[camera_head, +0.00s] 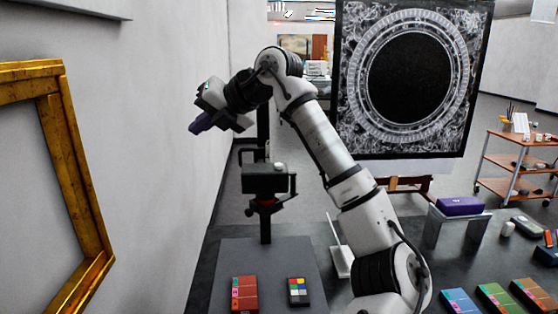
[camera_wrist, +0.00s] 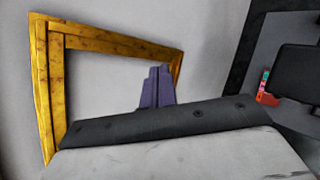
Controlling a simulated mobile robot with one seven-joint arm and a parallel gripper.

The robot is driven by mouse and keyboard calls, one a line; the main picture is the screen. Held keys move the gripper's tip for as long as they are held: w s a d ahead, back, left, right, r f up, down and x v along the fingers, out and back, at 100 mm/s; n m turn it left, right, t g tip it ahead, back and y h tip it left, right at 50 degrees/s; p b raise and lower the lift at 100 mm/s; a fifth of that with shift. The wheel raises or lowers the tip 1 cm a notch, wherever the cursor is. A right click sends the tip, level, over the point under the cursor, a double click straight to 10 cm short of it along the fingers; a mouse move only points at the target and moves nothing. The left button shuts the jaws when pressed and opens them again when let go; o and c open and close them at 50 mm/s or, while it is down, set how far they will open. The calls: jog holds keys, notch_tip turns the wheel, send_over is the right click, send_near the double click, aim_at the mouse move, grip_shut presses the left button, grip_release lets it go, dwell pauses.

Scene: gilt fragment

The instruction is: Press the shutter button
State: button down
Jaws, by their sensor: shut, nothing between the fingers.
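A black camera (camera_head: 265,180) stands on a dark stand above a grey table. A small pale round knob (camera_head: 280,166) sits on its top; it may be the shutter button, but it is too small to tell. My gripper (camera_head: 195,127) is up and to the left of the camera in the head view, apart from it, and points left toward the wall. Its purple fingers (camera_wrist: 157,88) are shut together with nothing between them. In the wrist view a dark block (camera_wrist: 298,72) at the right edge looks like part of the camera; no button shows there.
A gold frame (camera_head: 80,170) hangs on the left wall, also seen in the wrist view (camera_wrist: 55,100). A red box (camera_head: 244,293) and a colour chart (camera_head: 298,290) lie on the grey table (camera_head: 232,255). A large dark ornate panel (camera_head: 350,90) stands behind my arm.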

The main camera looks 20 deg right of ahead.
aim_at(279, 166)
jog(key=s+d+r+m+h, duration=0.1)
jog(key=d+m+h, duration=0.1)
jog(key=d, duration=0.6)
jog(key=s+d+r+m+h, duration=0.1)
jog(key=d+m+h, duration=0.1)
jog(key=d, duration=0.6)
jog(key=shift+s+d+r+m+t+h+p, duration=0.3)
jog(key=shift+d+t+h+p, duration=0.1)
jog(key=shift+h, duration=0.3)
jog(key=shift+a+f, duration=0.1)
jog(key=shift+f+b, duration=2.4)
jog(key=shift+f, duration=2)
jog(key=shift+f+b, duration=0.3)
jog(key=shift+f, duration=0.1)
jog(key=shift+f+b, duration=0.3)
jog(key=shift+f, duration=0.1)
jog(key=shift+r, duration=0.15)
jog(key=shift+r+p, duration=0.7)
